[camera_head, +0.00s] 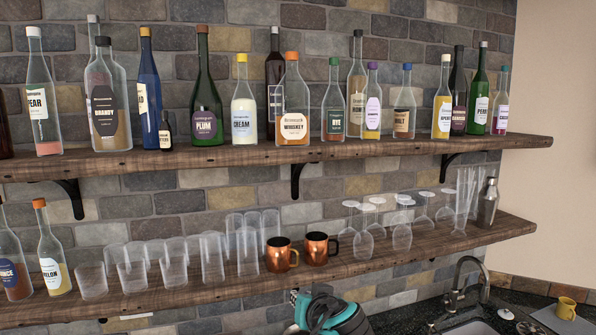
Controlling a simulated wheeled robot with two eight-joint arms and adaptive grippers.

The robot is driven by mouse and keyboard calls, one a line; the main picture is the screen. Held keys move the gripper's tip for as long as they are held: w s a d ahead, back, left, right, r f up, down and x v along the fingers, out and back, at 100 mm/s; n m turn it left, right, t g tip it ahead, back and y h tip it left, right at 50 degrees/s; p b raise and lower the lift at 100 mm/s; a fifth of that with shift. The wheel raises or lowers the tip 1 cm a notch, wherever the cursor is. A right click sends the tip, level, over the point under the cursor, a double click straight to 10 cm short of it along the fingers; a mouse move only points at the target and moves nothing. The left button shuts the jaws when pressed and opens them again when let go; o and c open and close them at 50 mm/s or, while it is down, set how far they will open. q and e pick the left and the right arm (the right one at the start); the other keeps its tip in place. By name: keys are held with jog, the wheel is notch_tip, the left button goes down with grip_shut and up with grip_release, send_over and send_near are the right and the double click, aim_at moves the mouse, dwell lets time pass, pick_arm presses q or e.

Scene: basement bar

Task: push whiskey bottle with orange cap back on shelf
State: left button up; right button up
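The whiskey bottle (293,105) is clear glass with an orange cap, a cream label and amber liquid low inside. It stands upright on the upper wooden shelf (365,150), near the front edge. A dark bottle (274,65) stands behind it and is partly hidden by it. The cream bottle is to its left and the rye bottle to its right. No gripper can be made out. A teal and black part at the bottom edge is cut off, and I cannot tell whether it belongs to my arm.
The cream bottle (243,105) and rye bottle (333,105) flank the whiskey closely. The lower shelf (385,265) holds glasses, two copper mugs (281,254) and a shaker (488,203). Below are a faucet (463,275) and a yellow mug (566,308). The stone wall backs both shelves.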

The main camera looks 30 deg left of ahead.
pick_arm(q)
jog(key=w+a+r+n+t+y+p, duration=0.15)
jog(key=r+p, duration=0.25)
jog(key=r, duration=0.5)
jog(key=w+r+y+p, duration=0.1)
jog(key=w+r+p, duration=0.25)
jog(key=r, duration=0.45)
jog(key=w+r+n+y+p, duration=0.1)
jog(key=r+p, duration=0.3)
jog(key=r, duration=0.5)
jog(key=t+p, duration=0.1)
jog(key=p, duration=0.2)
send_near(296, 134)
jog(key=shift+n+y, duration=0.35)
jog(key=shift+y, duration=0.1)
jog(key=x, duration=0.4)
jog(key=shift+w+a+f, duration=0.1)
jog(key=shift+w+f, duration=0.1)
jog(key=shift+f, duration=0.2)
jog(key=shift+w+a, duration=0.1)
jog(key=shift+a, duration=0.1)
jog(key=shift+w+a, duration=0.1)
jog(key=shift+p+x, duration=0.3)
jog(key=shift+x, duration=0.8)
jog(key=shift+w+a, duration=0.15)
